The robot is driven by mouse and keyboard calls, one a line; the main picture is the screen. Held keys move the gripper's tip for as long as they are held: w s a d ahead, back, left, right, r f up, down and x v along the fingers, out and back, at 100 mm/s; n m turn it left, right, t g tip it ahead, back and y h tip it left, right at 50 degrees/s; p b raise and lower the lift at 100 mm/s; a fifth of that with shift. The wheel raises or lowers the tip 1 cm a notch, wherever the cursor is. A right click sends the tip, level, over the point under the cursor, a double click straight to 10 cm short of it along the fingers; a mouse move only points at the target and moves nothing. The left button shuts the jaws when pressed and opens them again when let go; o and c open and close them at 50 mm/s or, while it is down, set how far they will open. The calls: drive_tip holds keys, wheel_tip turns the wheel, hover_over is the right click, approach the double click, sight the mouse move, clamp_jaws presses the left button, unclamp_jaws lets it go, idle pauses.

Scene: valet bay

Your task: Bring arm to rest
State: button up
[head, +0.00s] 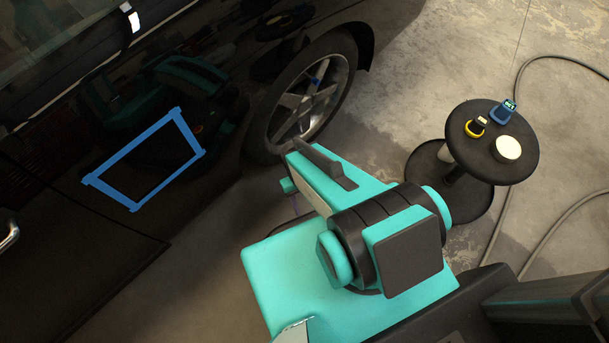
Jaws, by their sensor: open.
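My arm shows in the head view as teal and black links (385,235) at the lower middle. One link slants up and left from the dark joint toward the car's wheel. A small teal part shows behind that link's left edge, but I cannot tell what it is. I cannot make out my gripper or its fingers, nor anything held.
A glossy dark car (60,200) fills the left, with a blue tape outline (118,160) on its door and a wheel (310,95). A round black stool (525,150) at right bears a blue device (503,112), a yellow-and-black item (475,128) and a cream disc (507,148). A grey hose (545,58) crosses the floor.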

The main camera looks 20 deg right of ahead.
wheel_tip(320, 180, up, 15)
drive_tip(key=s+p, duration=0.1)
drive_tip(key=p, duration=1.3)
drive_tip(key=shift+s+a+g, duration=0.2)
drive_tip(key=shift+s+g, duration=0.05)
drive_tip(key=shift+g, duration=0.15)
drive_tip(key=shift+c, duration=0.4)
drive_tip(key=c, duration=0.5)
drive_tip(key=shift+d, duration=0.1)
